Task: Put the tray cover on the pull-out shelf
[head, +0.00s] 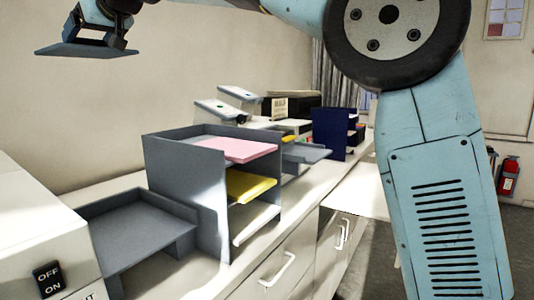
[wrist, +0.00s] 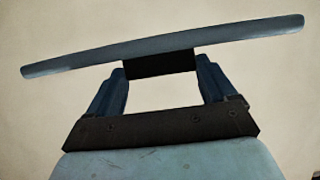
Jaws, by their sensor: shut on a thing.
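The tray cover (head: 85,50) is a flat blue-grey plate at the top left of the head view. My gripper (head: 101,38) is shut on the dark block on top of it and holds it in the air, above and behind the counter items. In the wrist view the plate (wrist: 230,43) shows nearly edge-on, with the black block (wrist: 160,64) between the fingers. A bright white board (head: 358,190) juts from the counter front at right and looks like the pull-out shelf. My arm hides its right part.
A grey letter rack (head: 185,180) with pink, yellow and white sheets stands mid-counter. A grey open tray (head: 135,225) sits at left beside a white machine (head: 35,230) with an OFF/ON switch. A navy holder (head: 328,130) stands farther back. Drawers (head: 285,262) are below.

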